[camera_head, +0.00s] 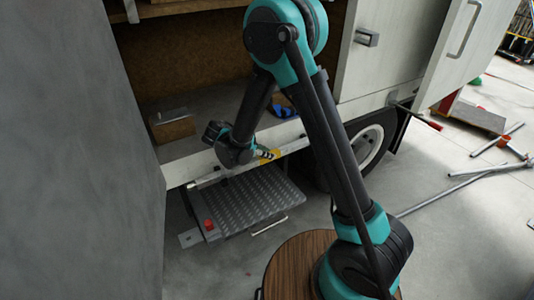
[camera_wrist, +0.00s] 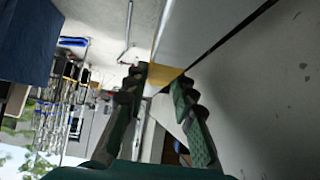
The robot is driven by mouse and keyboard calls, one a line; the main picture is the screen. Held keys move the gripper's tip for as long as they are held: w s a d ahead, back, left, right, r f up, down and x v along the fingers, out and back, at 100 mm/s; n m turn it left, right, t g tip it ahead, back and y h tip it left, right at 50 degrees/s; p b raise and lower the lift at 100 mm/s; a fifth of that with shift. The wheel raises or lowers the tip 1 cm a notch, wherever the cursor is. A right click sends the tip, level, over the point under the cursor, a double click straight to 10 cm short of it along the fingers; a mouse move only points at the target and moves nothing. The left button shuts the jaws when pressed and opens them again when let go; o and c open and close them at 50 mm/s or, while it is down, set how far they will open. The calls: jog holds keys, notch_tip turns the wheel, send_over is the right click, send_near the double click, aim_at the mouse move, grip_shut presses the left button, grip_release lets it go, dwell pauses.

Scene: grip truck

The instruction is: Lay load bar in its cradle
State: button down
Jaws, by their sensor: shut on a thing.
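My gripper (camera_wrist: 158,88) is shut on the bar at this band. In the head view my gripper (camera_head: 262,154) is small and partly hidden by my wrist. I cannot make out the cradle, nor whether the bar touches the bed edge.
A brown box (camera_head: 172,126) and a blue and dark item (camera_head: 284,106) lie in the truck bed. A ribbed step plate (camera_head: 248,198) juts out below. A wheel (camera_head: 367,146) and an open door (camera_head: 462,45) are to the right. Loose poles (camera_head: 480,173) lie on the floor.

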jog(key=c, duration=1.3)
grip_release()
jog(key=shift+o, duration=0.2)
